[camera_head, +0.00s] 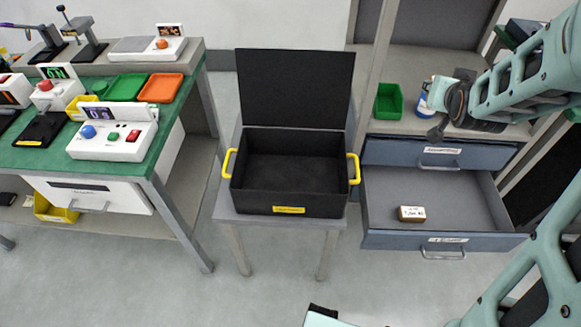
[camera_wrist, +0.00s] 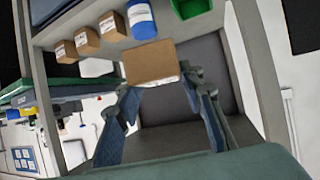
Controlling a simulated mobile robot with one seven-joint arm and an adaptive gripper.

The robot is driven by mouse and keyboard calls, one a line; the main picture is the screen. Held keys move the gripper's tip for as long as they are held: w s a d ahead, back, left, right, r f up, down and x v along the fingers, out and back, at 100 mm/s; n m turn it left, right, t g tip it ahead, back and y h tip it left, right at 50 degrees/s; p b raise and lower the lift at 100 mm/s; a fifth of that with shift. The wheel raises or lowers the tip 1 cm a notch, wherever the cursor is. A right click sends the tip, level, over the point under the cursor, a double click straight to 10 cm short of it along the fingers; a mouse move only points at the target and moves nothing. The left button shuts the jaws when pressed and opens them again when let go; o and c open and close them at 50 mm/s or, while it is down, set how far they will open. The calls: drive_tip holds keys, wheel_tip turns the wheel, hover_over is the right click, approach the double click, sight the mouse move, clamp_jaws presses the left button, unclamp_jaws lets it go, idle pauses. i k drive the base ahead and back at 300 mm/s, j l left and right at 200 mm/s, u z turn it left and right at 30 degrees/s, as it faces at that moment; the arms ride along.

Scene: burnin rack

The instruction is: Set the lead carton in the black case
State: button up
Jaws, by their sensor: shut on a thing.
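The black case (camera_head: 290,205) stands on a small grey table, lid raised, with yellow handles at its sides. It looks empty inside. My gripper (camera_head: 440,112) is at the right in the head view, in front of the shelf and above the open drawer. In the wrist view my gripper (camera_wrist: 160,84) is shut on a brown carton (camera_wrist: 150,63) at its fingertips. No lettering can be read on that carton, so I cannot confirm that it is the lead carton. In the head view my gripper and arm hide most or all of it.
Several brown cartons (camera_wrist: 87,41) stand on the shelf beside a blue canister (camera_wrist: 142,20) and a green bin (camera_head: 389,101). A drawer (camera_head: 440,240) stands open with a small labelled block (camera_head: 411,213) in it. A cluttered green bench (camera_head: 125,165) stands left of the case.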

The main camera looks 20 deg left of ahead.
sight(270, 180)
drive_tip(key=j+u, duration=0.1)
drive_tip(key=u, duration=0.35)
drive_tip(key=j+u, duration=0.1)
drive_tip(key=u, duration=0.3)
drive_tip(key=i+u, duration=0.1)
drive_tip(key=u, duration=0.35)
drive_tip(key=j+u, duration=0.1)
drive_tip(key=u, duration=0.35)
drive_tip(key=i+u, duration=0.1)
drive_tip(key=u, duration=0.3)
